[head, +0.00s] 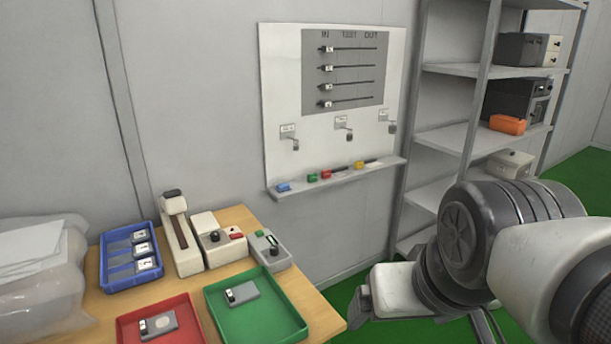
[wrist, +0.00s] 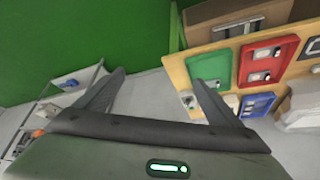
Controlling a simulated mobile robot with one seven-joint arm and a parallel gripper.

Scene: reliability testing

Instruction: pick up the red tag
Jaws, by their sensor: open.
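The red tag (head: 326,174) is a small red piece on the narrow ledge under the white wall board in the head view. It lies between a green tag (head: 312,178) and a yellow tag (head: 360,165); a blue tag (head: 283,187) is at the left end. My gripper (wrist: 158,80) shows in the wrist view with its two fingers spread wide and nothing between them. In the head view my arm is at the lower right, apart from the ledge, and the fingers cannot be made out. I cannot make out the red tag in the wrist view.
A wooden table (head: 325,318) at lower left holds a red tray (head: 128,325), a green tray (head: 300,325), a blue tray (head: 104,270) and small devices. The white board (head: 282,85) has hooks above its ledge (head: 340,180). A metal shelf rack (head: 455,137) stands to its right.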

